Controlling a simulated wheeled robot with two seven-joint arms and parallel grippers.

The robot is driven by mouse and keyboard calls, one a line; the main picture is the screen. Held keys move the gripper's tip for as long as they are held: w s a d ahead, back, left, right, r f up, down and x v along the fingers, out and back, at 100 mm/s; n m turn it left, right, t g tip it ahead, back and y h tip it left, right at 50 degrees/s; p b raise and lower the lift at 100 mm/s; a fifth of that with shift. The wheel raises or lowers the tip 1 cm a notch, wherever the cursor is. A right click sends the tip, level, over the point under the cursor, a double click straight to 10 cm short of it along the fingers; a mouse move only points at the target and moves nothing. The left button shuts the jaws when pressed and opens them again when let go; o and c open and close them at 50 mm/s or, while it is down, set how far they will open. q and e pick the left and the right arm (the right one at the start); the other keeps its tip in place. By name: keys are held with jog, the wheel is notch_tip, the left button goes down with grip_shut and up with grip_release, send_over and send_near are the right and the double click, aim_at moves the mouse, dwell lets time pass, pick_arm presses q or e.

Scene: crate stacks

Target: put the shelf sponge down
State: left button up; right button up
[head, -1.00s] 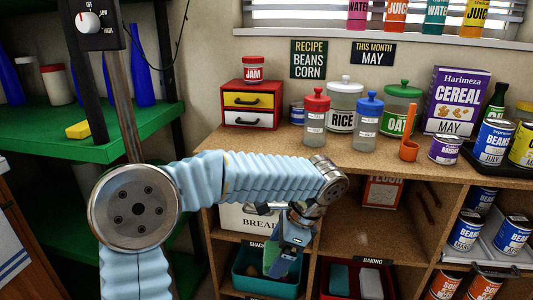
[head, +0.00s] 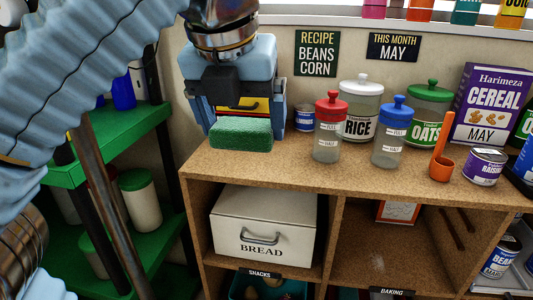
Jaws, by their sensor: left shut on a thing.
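The sponge (head: 241,135) is a green, rough-faced block. My left gripper (head: 240,118) comes down from the top and is shut on it, with dark fingers just behind and above the sponge. My right gripper is not in view.
A red-lidded jar (head: 328,140), a blue-lidded jar (head: 391,145), a rice jar (head: 361,110) and an orange scoop (head: 441,168) stand to the right. The counter front between sponge and red-lidded jar is clear. A bread box (head: 264,225) sits below. Green shelves (head: 110,150) stand left.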

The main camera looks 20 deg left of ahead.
aim_at(261, 118)
pick_arm(q)
jog(key=w+f, duration=0.2)
jog(key=w, duration=0.2)
jog(key=w+a+f, duration=0.1)
jog(key=w+f, duration=0.2)
jog(key=w, duration=0.1)
jog(key=w+a+f, duration=0.1)
jog(key=w+f, duration=0.1)
jog(key=w, duration=0.2)
jog(key=shift+w+a+f, duration=0.2)
jog(key=shift+w+a, duration=0.05)
jog(key=shift+w+f, duration=0.2)
jog(key=shift+f, duration=0.05)
jog(key=b+x, duration=0.1)
jog(key=x, duration=0.3)
jog(key=shift+f, duration=0.6)
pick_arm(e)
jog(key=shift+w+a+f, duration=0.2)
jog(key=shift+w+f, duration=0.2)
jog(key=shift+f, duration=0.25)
pick_arm(q)
jog(key=shift+f+b, duration=0.2)
jog(key=shift+b, duration=0.15)
jog(key=o, duration=0.7)
jog(key=shift+r, duration=0.1)
jog(key=shift+c, duration=0.2)
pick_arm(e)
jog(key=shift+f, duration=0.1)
